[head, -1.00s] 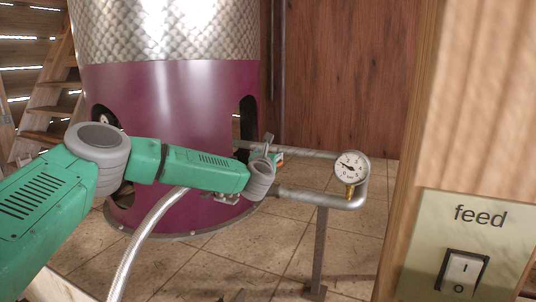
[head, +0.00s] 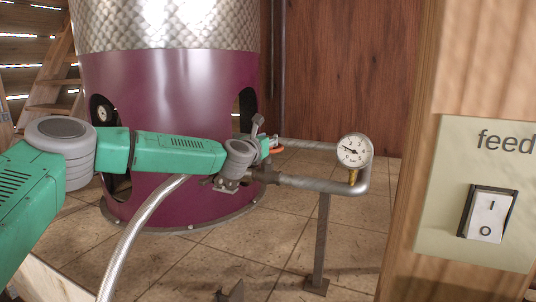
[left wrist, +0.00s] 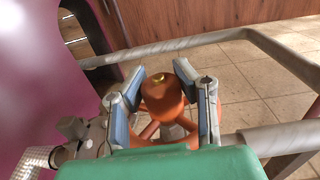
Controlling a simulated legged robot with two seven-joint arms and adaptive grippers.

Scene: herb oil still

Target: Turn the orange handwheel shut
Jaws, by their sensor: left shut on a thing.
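The orange handwheel (left wrist: 162,96) shows in the left wrist view, with a round hub, a small brass nut on top and spokes below. My left gripper (left wrist: 160,92) is shut on it, with fingers on both sides of the hub. In the head view my left arm reaches across the still, and its wrist hides most of the wheel. Only a sliver of the orange handwheel (head: 277,149) shows beyond the gripper. The wheel sits by the pipe near the base of the still. My right gripper is in neither view.
A pressure gauge (head: 354,150) stands on the bent grey pipe (head: 318,184) right of the wheel. A braided hose (head: 146,230) runs in front of the purple still (head: 180,95). A wooden post with a feed switch (head: 487,214) is at the right. Tiled floor lies between.

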